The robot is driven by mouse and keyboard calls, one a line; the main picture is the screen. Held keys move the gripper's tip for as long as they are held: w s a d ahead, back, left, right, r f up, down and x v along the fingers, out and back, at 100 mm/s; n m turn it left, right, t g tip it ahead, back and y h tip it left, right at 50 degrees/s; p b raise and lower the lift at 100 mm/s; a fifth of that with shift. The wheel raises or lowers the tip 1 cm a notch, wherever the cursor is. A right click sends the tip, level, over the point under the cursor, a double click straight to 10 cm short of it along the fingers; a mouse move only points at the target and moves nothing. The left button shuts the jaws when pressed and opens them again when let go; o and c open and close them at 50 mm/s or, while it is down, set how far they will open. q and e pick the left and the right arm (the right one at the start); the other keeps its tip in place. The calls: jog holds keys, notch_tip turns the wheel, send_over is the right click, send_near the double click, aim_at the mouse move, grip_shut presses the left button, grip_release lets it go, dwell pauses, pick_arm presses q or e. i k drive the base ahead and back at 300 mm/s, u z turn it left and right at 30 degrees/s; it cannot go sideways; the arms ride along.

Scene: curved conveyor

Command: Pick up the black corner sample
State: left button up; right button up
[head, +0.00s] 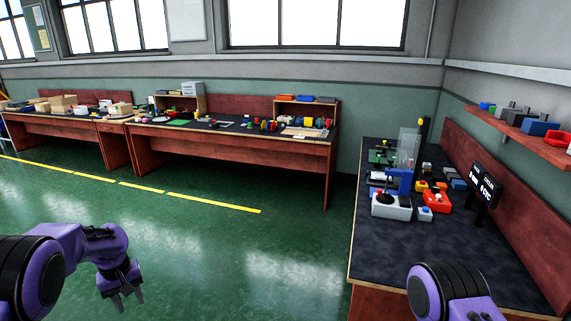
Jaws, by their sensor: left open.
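I cannot pick out the black corner sample; the items on the benches are too small to tell apart. My left gripper (128,305) hangs low at the lower left over the green floor. Its fingers point down, apart and empty, and it is far from every bench. My right arm (450,295) shows in part at the bottom right, in front of the near end of the right bench, and its gripper is out of the picture.
The right bench (400,262) has a dark top with a blue-and-white device (391,205), a red box (436,201) and a black display (484,186). A wall shelf (512,133) holds small blocks. Cluttered benches (235,146) line the back wall. The green floor between is clear.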

aim_at(435, 178)
jog(key=u, duration=0.2)
jog(key=i, duration=3.6)
jog(key=z, duration=1.05)
jog(key=i, duration=2.7)
jog(key=z, duration=3.3)
jog(key=i, duration=0.35)
jog(key=z, duration=0.65)
